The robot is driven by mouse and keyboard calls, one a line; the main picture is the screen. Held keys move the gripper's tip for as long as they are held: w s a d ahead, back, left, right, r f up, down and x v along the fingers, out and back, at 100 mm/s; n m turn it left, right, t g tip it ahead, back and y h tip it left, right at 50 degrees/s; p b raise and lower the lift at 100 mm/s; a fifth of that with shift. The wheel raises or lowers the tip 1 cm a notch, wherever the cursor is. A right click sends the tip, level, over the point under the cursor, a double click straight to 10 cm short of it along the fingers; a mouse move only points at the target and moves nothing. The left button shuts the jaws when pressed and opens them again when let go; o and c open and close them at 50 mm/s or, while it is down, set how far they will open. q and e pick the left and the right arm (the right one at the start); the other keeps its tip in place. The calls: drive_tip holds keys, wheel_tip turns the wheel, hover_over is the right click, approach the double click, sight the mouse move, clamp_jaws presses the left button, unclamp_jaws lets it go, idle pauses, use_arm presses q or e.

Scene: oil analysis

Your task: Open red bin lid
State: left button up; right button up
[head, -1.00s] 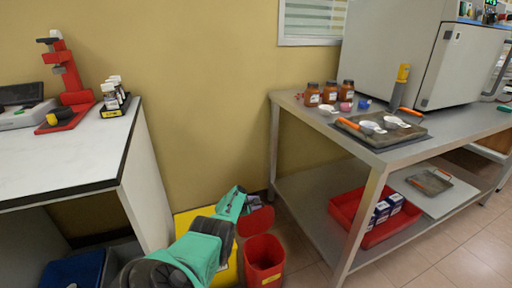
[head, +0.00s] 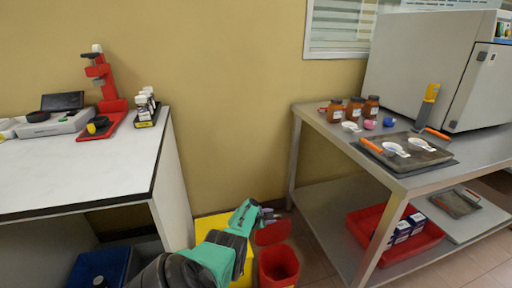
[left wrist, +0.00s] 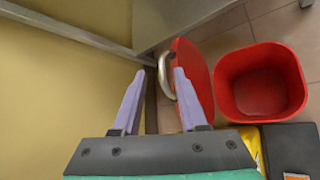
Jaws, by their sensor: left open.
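The red bin (head: 278,268) stands on the floor between the two tables. Its mouth is uncovered, and its empty-looking inside shows in the left wrist view (left wrist: 262,88). The red lid (head: 273,233) is swung away from the mouth, at the bin's wall side. In the left wrist view the lid (left wrist: 197,80) is seen steeply tilted, with a curved metal handle (left wrist: 166,76) on its outer face. My left gripper (head: 267,214) is open beside the lid. Its two fingers (left wrist: 159,71) flank the handle; I cannot tell whether they touch it. My right gripper is out of view.
A yellow bin (head: 212,224) stands left of the red one, partly behind my left arm. A white table (head: 85,180) is at left. A metal table (head: 350,141) is at right, with a red tray (head: 361,229) on its lower shelf.

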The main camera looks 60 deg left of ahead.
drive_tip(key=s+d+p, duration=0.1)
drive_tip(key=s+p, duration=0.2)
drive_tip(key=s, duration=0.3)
use_arm(q)
drive_tip(key=p+v, duration=0.7)
drive_tip(key=v, duration=0.4)
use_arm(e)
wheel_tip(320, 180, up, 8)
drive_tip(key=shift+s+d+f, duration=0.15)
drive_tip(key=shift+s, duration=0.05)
use_arm(q)
drive_tip(key=shift+a, duration=0.1)
drive_tip(key=s+d+f+m+g+h+p, duration=0.2)
drive_tip(key=s+d+f+m+g+p, duration=0.3)
drive_tip(key=s+d+f+m, duration=0.8)
drive_tip(key=s+d+f+m+g+p, duration=0.2)
drive_tip(key=s+d+m+g, duration=0.2)
drive_tip(key=s+d+m, duration=1.2)
drive_tip(key=d+m, duration=0.1)
drive_tip(key=m, duration=0.2)
drive_tip(key=shift+s+f+g+h, duration=0.25)
drive_tip(key=shift+f+g+h, duration=0.15)
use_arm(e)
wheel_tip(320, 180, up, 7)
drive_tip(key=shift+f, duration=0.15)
